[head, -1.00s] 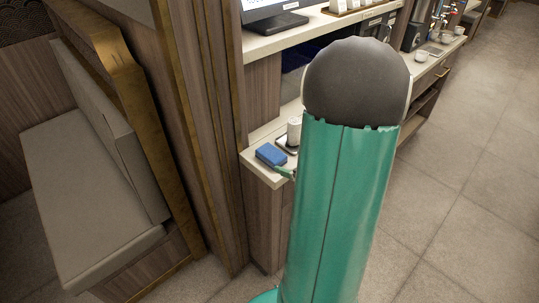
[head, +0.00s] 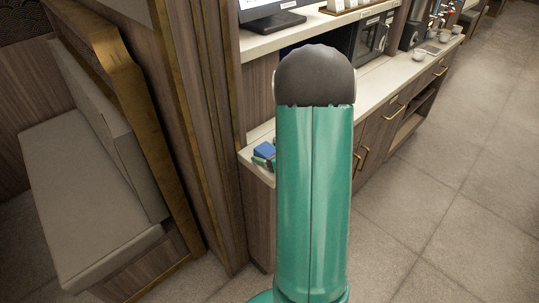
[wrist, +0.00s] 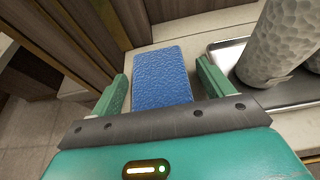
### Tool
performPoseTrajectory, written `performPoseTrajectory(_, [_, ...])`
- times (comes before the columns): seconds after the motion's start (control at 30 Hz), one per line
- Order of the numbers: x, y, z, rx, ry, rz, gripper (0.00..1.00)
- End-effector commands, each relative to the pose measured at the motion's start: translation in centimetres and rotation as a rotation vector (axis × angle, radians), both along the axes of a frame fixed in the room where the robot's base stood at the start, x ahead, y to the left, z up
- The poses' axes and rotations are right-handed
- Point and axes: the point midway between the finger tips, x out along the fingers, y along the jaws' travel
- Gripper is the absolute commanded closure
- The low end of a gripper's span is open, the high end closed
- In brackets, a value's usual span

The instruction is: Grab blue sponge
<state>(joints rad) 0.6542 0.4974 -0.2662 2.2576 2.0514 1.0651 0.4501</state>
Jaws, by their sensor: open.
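The blue sponge (wrist: 161,78) lies on the pale counter in the wrist view, between the two green fingers of my gripper (wrist: 160,88). The gripper is open, with a finger on each side of the sponge and a narrow gap on both sides. The near end of the sponge is hidden behind the gripper's dark edge. In the head view the sponge (head: 264,151) shows at the counter's left end, partly hidden by my green arm. A green finger shows beside it there.
A metal tray (wrist: 222,62) with a white textured cylinder (wrist: 278,42) stands close to the right finger. A wood panel rises behind the sponge. The counter (head: 385,72) runs back to the right. A padded bench (head: 85,190) stands at left, with open floor at right.

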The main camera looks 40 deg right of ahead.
Motion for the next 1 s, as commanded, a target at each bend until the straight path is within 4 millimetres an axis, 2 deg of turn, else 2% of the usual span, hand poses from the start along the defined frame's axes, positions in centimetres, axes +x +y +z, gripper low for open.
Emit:
performPoseTrajectory(0.03, [0.0,0.0,0.0,0.000,0.000,0.000,0.20])
performPoseTrajectory(0.2, [0.0,0.0,0.0,0.000,0.000,0.000,0.53])
performPoseTrajectory(0.3, [0.0,0.0,0.0,0.000,0.000,0.000,0.68])
performPoseTrajectory(0.57, [0.0,0.0,0.1,-0.001,-0.001,0.000,0.68])
performPoseTrajectory(0.73, [0.0,0.0,0.9,-0.003,-0.002,0.001,0.68])
performPoseTrajectory(0.93, [0.0,0.0,3.5,-0.004,-0.005,0.001,0.68])
performPoseTrajectory(1.0, [-1.0,0.3,4.5,-0.003,-0.004,-0.001,0.68])
